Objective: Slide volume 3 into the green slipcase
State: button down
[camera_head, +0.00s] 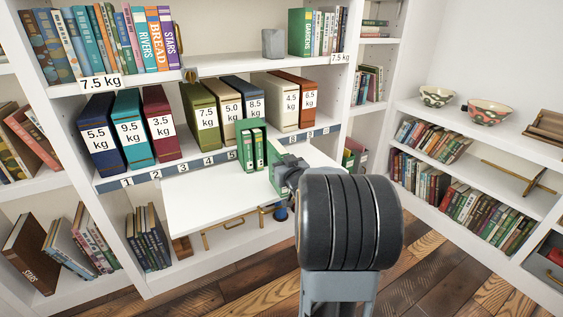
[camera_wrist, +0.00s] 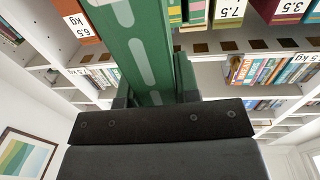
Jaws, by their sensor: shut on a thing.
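The green slipcase (camera_head: 241,126) stands upright on the white pull-out board, with its open side facing me. Two green volumes (camera_head: 246,152) with pale marks on their spines stand inside it, towards the left. My gripper (camera_head: 281,174) is shut on a green volume, just right of and in front of the slipcase. This held volume (camera_wrist: 140,45) fills the middle of the wrist view, with pale stripes along its face. In the head view my wrist hides much of it, and its number cannot be read. I cannot tell whether it touches the slipcase.
The white board (camera_head: 205,200) is clear on its left. Behind it stands a row of weight-labelled binders, including an olive one (camera_head: 201,115) and a cream one (camera_head: 284,98). A numbered strip (camera_head: 170,172) runs along the shelf edge. Bowls (camera_head: 437,96) stand at right.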

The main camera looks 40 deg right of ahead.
aim_at(273, 150)
jog(key=shift+x, duration=2.85)
jog(key=shift+b+x, duration=0.3)
jog(key=shift+x, duration=0.9)
jog(key=shift+s+a, duration=0.1)
jog(key=shift+s, duration=0.4)
jog(key=shift+r+n+y+p, duration=0.15)
jog(key=shift+n+y+p, duration=0.3)
jog(key=shift+p, duration=0.2)
jog(key=shift+d+y+p, duration=0.25)
jog(key=shift+y+p, duration=0.2)
dwell(0.5)
jog(key=shift+s+d, duration=0.1)
jog(key=shift+d, duration=0.05)
jog(key=shift+w+d, duration=0.1)
jog(key=shift+w, duration=0.4)
dwell(0.9)
jog(key=c, duration=0.8)
grip_release()
